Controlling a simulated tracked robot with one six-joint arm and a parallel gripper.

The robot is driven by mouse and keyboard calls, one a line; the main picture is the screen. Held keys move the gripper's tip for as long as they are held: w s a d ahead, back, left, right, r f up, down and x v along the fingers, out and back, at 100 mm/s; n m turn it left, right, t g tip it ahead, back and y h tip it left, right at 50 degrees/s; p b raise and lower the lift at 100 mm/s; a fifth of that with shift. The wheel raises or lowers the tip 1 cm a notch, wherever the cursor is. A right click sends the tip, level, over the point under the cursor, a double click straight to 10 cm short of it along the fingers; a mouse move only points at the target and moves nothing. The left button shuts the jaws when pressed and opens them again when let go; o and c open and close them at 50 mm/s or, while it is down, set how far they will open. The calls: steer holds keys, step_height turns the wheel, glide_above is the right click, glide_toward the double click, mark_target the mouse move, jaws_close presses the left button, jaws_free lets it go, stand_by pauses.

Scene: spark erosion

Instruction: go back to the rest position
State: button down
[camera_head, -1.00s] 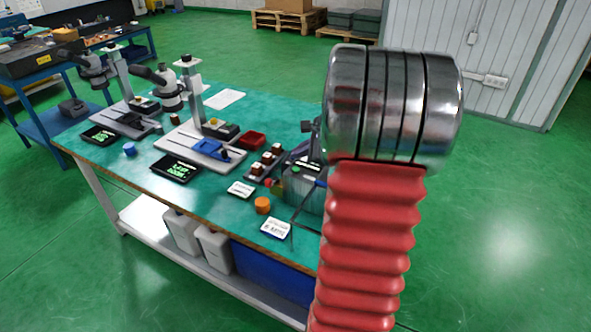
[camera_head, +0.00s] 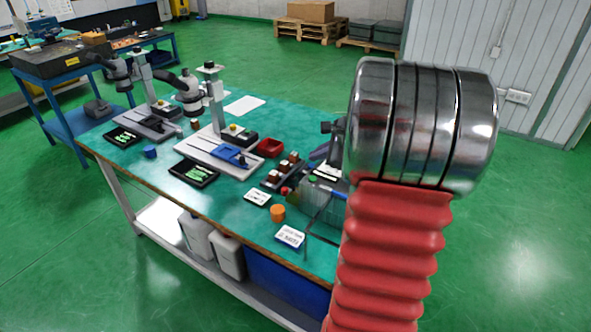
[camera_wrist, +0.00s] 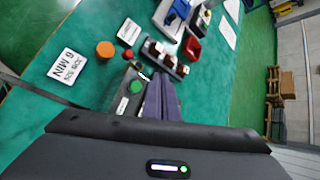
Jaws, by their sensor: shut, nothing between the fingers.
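In the wrist view my gripper (camera_wrist: 161,97) shows as two dark fingers lying together beyond the dark wrist housing, shut with nothing between them. It points over the green-topped workbench, beside a grey box with a green button (camera_wrist: 135,87). In the head view my red bellows-covered arm with its metal joint stands upright at the right and hides most of the gripper and the right end of the bench (camera_head: 225,200).
Open green floor lies right of the bench.

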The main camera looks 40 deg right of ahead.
stand_by(0.3)
steer(key=s+a+f+n+g+y, duration=0.1)
steer(key=s+a+n+g, duration=0.1)
steer(key=s+a+n, duration=0.35)
steer(key=s+a+f+n+g+y, duration=0.1)
steer(key=s+a+f+n+g, duration=0.1)
steer(key=a+n, duration=0.55)
steer(key=s+a+r+n, duration=0.3)
steer(key=a+n, duration=0.1)
steer(key=a, duration=0.5)
steer(key=s+a+r+n+h, duration=0.1)
steer(key=s+a+r+n, duration=0.2)
steer(key=a, duration=0.6)
steer(key=s+a+r+n, duration=0.2)
steer(key=s+a+n, duration=0.1)
steer(key=a+n, duration=0.4)
steer(key=shift+s+a+r+h, duration=0.3)
steer(key=shift+a+r, duration=0.1)
steer(key=shift+a, duration=1)
